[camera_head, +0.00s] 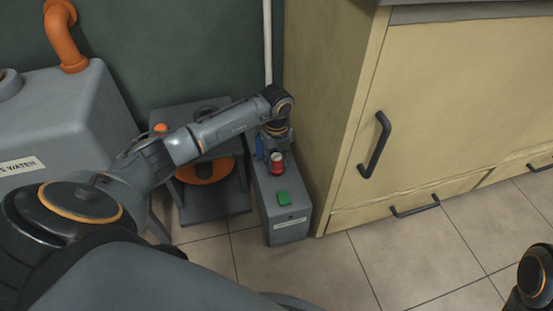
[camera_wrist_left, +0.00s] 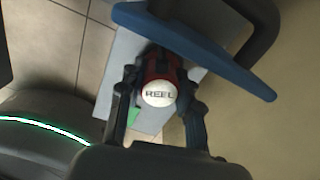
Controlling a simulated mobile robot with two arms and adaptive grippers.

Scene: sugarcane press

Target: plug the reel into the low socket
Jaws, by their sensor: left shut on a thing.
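The reel plug (camera_wrist_left: 158,93) is red with a white end cap marked REEL in the left wrist view. My left gripper (camera_wrist_left: 160,80) is shut on it, one finger on each side. In the head view my left gripper (camera_head: 277,147) points down over the far part of a low grey box (camera_head: 287,228), with the red plug (camera_head: 277,168) at it. The plug's front end and the socket under it are hidden, so I cannot tell whether they are joined. An orange reel (camera_head: 207,172) sits in a grey stand left of the box, partly behind my arm.
A blue bar (camera_wrist_left: 205,50) crosses beyond the plug in the left wrist view. A beige cabinet (camera_head: 440,110) stands close on the right, a grey water tank (camera_head: 60,120) on the left. Tiled floor is clear in front.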

